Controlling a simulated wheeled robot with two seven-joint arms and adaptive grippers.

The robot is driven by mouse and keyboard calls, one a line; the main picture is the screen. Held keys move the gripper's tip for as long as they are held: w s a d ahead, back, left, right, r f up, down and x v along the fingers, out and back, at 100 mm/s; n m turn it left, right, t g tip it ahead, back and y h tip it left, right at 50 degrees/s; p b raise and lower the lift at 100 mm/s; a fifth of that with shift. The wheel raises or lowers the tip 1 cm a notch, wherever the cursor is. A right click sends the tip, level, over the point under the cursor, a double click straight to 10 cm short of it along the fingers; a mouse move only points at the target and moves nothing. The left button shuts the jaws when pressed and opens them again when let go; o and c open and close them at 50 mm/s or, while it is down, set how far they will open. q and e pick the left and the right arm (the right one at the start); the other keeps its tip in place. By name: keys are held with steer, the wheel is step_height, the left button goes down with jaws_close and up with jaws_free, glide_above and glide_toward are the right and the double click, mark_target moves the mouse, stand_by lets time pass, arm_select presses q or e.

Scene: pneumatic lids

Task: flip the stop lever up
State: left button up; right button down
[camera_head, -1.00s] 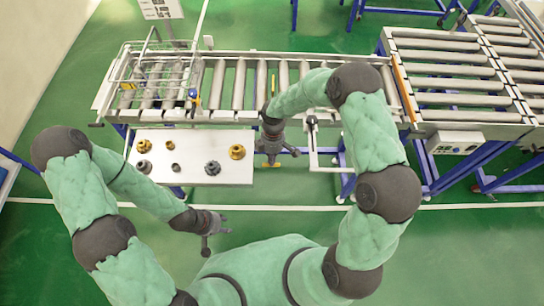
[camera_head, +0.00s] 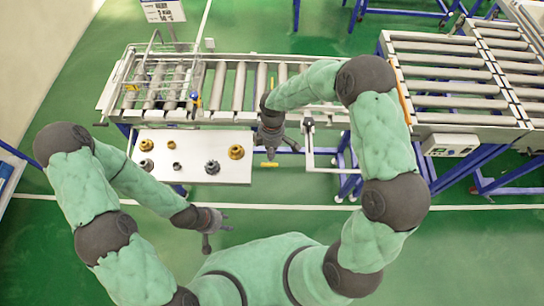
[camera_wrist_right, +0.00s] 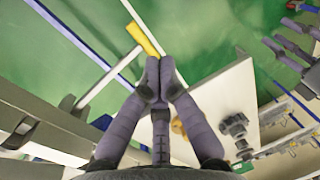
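A yellow bar (camera_head: 269,164), which I take for the stop lever's handle, lies level just below my right gripper (camera_head: 275,147) in the head view. In the right wrist view the yellow bar (camera_wrist_right: 143,38) is just beyond the fingertips (camera_wrist_right: 160,62), at the end of a pale rod (camera_wrist_right: 105,82) that runs from the conveyor side. These fingertips are together, with nothing visible between them; whether they touch the bar I cannot tell. My left gripper (camera_head: 216,231) is low in the head view, empty, fingers spread, far from the lever.
A white table (camera_head: 205,177) with several gold and dark fittings stands left of my right gripper. The roller conveyor (camera_head: 228,88) runs behind. A pale bent rod (camera_head: 309,150) stands right of the gripper. Another roller section (camera_head: 450,75) with a control box (camera_head: 452,144) is at right.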

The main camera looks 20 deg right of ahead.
arm_select(q)
steer(key=shift+w+a+r, duration=0.1)
steer(key=shift+w+r, duration=0.05)
arm_select(e)
step_height(320, 180, up, 6)
steer(key=shift+s+a+r, duration=0.2)
steer(key=shift+s+r, duration=0.05)
steer(key=shift+s, duration=0.05)
stand_by(0.4)
